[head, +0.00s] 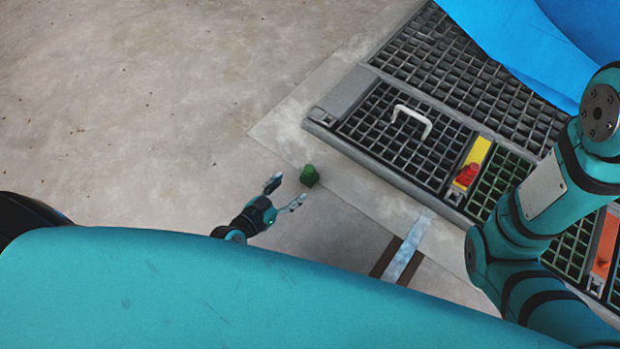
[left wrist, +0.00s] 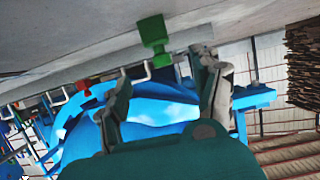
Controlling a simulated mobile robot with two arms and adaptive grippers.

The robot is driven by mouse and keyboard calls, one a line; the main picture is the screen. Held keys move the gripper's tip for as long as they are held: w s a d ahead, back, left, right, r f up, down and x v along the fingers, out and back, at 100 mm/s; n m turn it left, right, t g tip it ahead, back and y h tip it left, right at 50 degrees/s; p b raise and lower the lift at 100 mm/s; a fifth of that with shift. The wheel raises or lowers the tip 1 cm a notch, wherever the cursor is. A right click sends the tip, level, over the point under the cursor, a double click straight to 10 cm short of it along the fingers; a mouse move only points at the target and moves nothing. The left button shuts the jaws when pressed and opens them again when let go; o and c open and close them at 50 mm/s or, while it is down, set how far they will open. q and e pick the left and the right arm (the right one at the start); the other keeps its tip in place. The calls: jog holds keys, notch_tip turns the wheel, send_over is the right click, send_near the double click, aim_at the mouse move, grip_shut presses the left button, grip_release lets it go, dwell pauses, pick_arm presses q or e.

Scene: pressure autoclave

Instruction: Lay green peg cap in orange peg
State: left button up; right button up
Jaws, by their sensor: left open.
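The green peg cap (head: 310,176) stands on the grey edge strip of the floor in the head view. In the left wrist view the green peg cap (left wrist: 154,40) shows wide at one end and narrower at the other, beyond the fingers. My left gripper (head: 288,190) is open and empty, its fingertips just left of the cap and apart from it. Its two spread fingers also show in the left wrist view. An orange plate (head: 606,242) shows at the right edge, partly behind my right arm; I cannot make out an orange peg on it. My right gripper is out of view.
A dark grating platform (head: 400,135) lies right of the cap, with a white handle (head: 411,117) and a red peg (head: 467,174) on a yellow plate (head: 478,155). Blue sheeting (head: 530,50) lies at the upper right. The floor at left is clear.

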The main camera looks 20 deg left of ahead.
aim_at(309, 174)
pick_arm(q)
jog(key=b+x, duration=0.1)
jog(key=x, duration=0.4)
jog(key=shift+f+b, duration=0.1)
jog(key=shift+b, duration=0.3)
jog(key=b+x, duration=0.1)
jog(key=x, duration=0.1)
jog(key=b+x, duration=0.2)
jog(key=x, duration=0.1)
jog(key=shift+s+f, duration=0.15)
jog(key=shift+f, duration=0.2)
jog(key=shift+w, duration=0.3)
jog(key=c, duration=1.2)
jog(key=shift+c, duration=0.2)
jog(key=shift+r, duration=0.1)
